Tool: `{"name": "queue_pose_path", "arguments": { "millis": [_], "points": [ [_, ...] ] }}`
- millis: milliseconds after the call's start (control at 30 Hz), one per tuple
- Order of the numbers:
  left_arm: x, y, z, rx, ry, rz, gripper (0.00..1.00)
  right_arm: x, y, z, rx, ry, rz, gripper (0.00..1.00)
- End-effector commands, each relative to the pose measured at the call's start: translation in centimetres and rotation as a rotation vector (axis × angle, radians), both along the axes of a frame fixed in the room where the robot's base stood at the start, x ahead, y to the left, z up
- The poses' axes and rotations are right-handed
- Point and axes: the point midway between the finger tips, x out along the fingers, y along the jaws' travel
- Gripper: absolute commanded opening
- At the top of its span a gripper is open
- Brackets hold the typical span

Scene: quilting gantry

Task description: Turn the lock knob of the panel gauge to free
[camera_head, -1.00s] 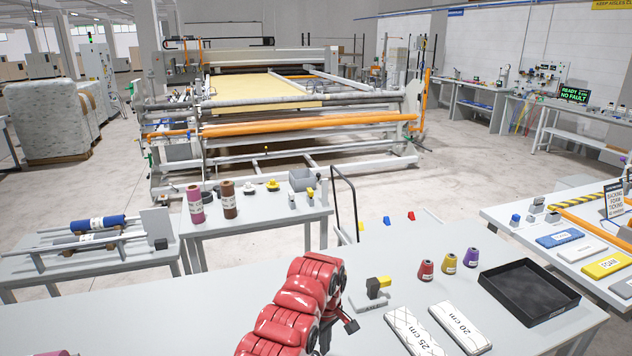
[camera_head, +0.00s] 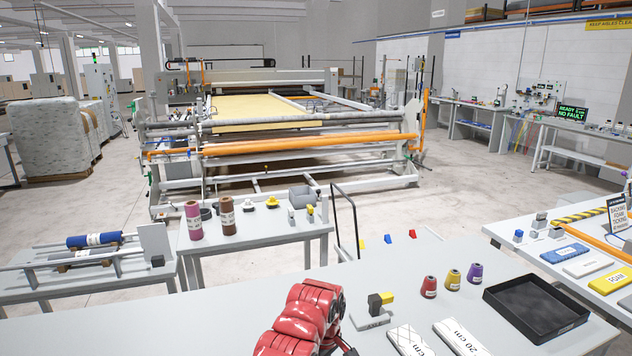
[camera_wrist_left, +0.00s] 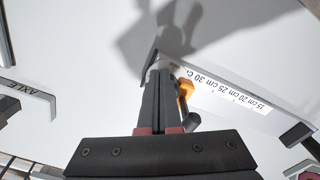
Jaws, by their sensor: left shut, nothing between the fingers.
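The panel gauge (camera_wrist_left: 236,96), a pale strip with a scale marked in centimetres, lies on the light table in the left wrist view. An orange lock knob (camera_wrist_left: 186,90) stands at its left end, partly hidden by my fingers. My left gripper (camera_wrist_left: 163,72) is shut and empty, its dark fingers just left of the knob in the picture. I cannot tell whether they touch it. In the head view my red left arm covers the lower middle, and I cannot make out the gauge there. My right gripper is in neither view.
A stand with a dark block and yellow piece (camera_head: 380,302) is right of my arm. Farther right are white templates (camera_head: 462,338), several thread cones (camera_head: 453,279) and a black tray (camera_head: 536,307). A bracket lettered AXLE (camera_wrist_left: 28,92) is left in the wrist view.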

Motion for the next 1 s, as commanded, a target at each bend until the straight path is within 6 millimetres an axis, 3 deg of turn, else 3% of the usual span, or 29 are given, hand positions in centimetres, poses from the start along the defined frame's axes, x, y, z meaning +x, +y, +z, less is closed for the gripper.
{"name": "queue_pose_path", "arguments": {
  "millis": [1000],
  "points": [
    [0.41,0.91,-0.01,0.0,0.0,0.001,0.0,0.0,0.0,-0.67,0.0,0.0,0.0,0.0]
  ]
}}
